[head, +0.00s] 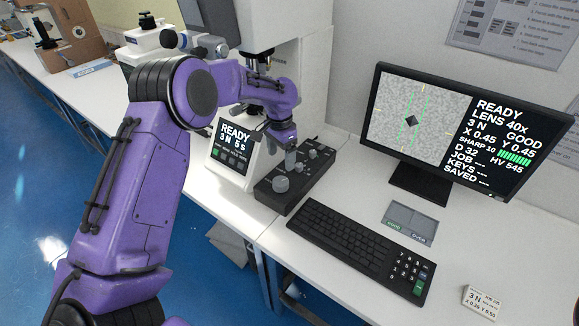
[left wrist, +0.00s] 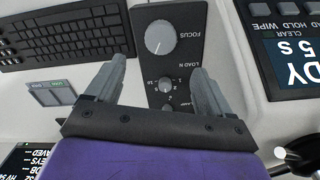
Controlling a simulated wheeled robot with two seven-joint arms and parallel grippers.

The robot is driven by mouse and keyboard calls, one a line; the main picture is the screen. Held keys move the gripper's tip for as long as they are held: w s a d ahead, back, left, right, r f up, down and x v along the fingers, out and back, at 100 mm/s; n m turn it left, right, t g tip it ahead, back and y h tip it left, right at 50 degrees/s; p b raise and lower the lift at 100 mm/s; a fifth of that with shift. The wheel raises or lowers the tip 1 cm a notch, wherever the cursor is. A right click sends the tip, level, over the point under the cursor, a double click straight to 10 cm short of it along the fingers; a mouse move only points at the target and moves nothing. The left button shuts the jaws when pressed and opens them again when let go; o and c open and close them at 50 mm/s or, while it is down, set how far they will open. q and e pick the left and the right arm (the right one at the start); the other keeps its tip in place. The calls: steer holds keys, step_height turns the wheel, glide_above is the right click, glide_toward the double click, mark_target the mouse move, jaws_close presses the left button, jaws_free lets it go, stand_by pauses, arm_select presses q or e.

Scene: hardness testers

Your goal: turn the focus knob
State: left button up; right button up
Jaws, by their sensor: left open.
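The focus knob (left wrist: 160,37) is a round grey knob with a white pointer line. It sits on a black control box (left wrist: 188,18) marked FOCUS and LOAD N. In the head view the focus knob (head: 281,184) is at the near end of the box. My left gripper (left wrist: 158,68) is open and empty above the box, pointing down. In the left wrist view the focus knob lies just beyond the fingertips, and the smaller load knob (left wrist: 166,84) shows between the fingers. In the head view my left gripper (head: 290,160) is beyond the focus knob.
A keyboard (head: 362,248) lies right of the box. The monitor (head: 465,128) reads READY, GOOD and SHARP 10. The tester's screen (head: 233,140) is close left of the box. A grey two-part tray (head: 411,219) and a small label block (head: 482,301) lie on the table.

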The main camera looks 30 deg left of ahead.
arm_select(q)
steer(key=p, duration=0.2)
glide_above(280, 181)
steer(key=f, duration=0.4)
steer(key=shift+s+f, duration=0.2)
steer(key=shift+f, duration=0.15)
steer(key=f, duration=0.4)
steer(key=shift+w+f+p, duration=0.3)
steer(key=shift+p, duration=0.1)
steer(key=shift+f, duration=0.25)
steer(key=shift+s, duration=0.1)
steer(key=shift+c, duration=0.3)
steer(key=c, duration=1)
